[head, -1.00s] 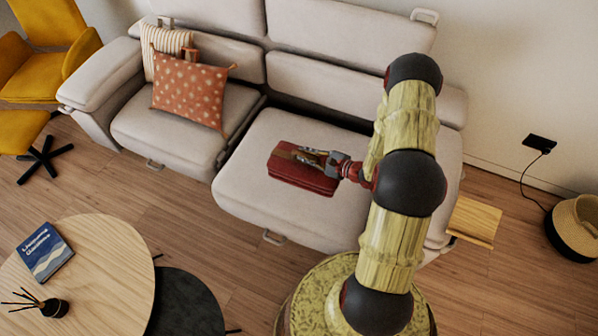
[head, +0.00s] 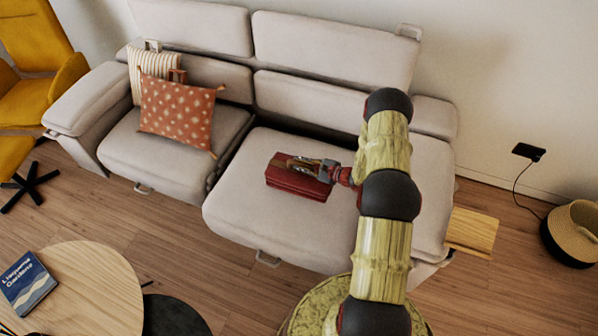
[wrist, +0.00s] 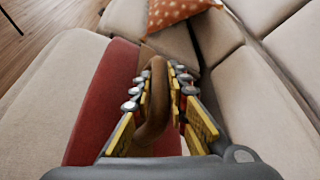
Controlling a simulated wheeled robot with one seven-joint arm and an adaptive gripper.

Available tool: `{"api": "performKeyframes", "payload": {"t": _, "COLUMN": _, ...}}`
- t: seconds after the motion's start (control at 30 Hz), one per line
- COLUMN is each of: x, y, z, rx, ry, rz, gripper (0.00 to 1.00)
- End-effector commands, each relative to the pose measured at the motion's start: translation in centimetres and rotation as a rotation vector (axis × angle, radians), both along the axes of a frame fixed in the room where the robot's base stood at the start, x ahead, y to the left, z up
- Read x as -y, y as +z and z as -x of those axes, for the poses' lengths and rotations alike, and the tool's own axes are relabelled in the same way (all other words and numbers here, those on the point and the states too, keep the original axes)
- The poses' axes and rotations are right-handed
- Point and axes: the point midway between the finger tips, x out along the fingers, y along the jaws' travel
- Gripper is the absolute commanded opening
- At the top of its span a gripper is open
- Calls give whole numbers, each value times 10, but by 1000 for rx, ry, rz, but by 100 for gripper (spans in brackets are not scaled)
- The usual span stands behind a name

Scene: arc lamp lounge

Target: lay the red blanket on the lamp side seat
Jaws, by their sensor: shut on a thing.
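The red blanket (head: 296,184) is a folded bundle over the right seat (head: 250,225) of the light sofa. I cannot tell whether it rests on the seat or is just above it. My gripper (head: 305,165) reaches in from the right above the blanket. In the wrist view, my gripper (wrist: 158,100) is shut around a brown strap or handle (wrist: 155,110) on the blanket, whose red cloth (wrist: 100,105) shows to the left of the fingers. No lamp is in view, so I cannot tell which seat is the lamp side one.
The left seat (head: 150,160) holds an orange dotted cushion (head: 178,112) and a striped cushion (head: 150,66). A round wooden table (head: 95,285) with a blue book (head: 27,283) is at lower left. A wooden side shelf (head: 473,231) and a basket (head: 573,233) are at right.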

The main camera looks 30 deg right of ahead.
Motion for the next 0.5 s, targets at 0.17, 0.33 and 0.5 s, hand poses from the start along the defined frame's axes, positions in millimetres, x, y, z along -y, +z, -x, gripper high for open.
{"api": "performKeyframes", "payload": {"t": 0.17, "x": 8, "y": -28, "z": -20, "rx": 2, "ry": 0, "rz": 0, "gripper": 0}}
{"api": "performKeyframes", "payload": {"t": 0.33, "x": 11, "y": -37, "z": -29, "rx": 2, "ry": 0, "rz": -1, "gripper": 0}}
{"api": "performKeyframes", "payload": {"t": 0.5, "x": 13, "y": -44, "z": -34, "rx": 2, "ry": 1, "rz": 0, "gripper": 0}}
